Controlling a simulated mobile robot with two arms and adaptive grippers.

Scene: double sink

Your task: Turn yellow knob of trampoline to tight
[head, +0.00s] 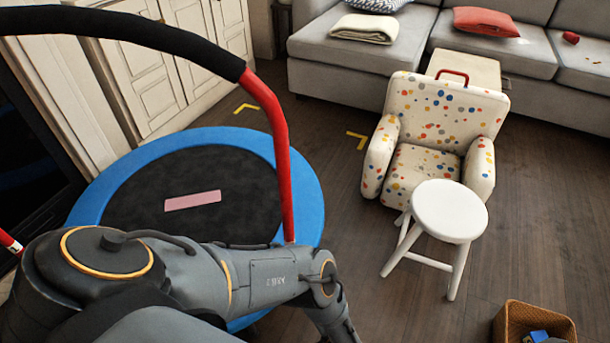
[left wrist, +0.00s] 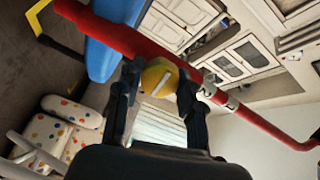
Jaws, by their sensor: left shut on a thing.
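The trampoline (head: 255,143) has a blue rim, a dark mat and a red handlebar post (head: 284,185) with a black padded top (head: 130,27). In the left wrist view, the yellow knob (left wrist: 160,76) with a pale raised bar sits on the red tube (left wrist: 105,37). My left gripper (left wrist: 157,86) is shut on the yellow knob, one finger on each side. In the head view my left arm crosses in front of the trampoline; its gripper and the knob are out of that picture. My right gripper is in neither view.
A white stool (head: 450,210) and a dotted armchair (head: 440,110) stand right of the trampoline. A wicker basket (head: 510,322) is at the bottom right, a grey sofa (head: 345,65) at the back. Wooden floor between the trampoline and stool is clear.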

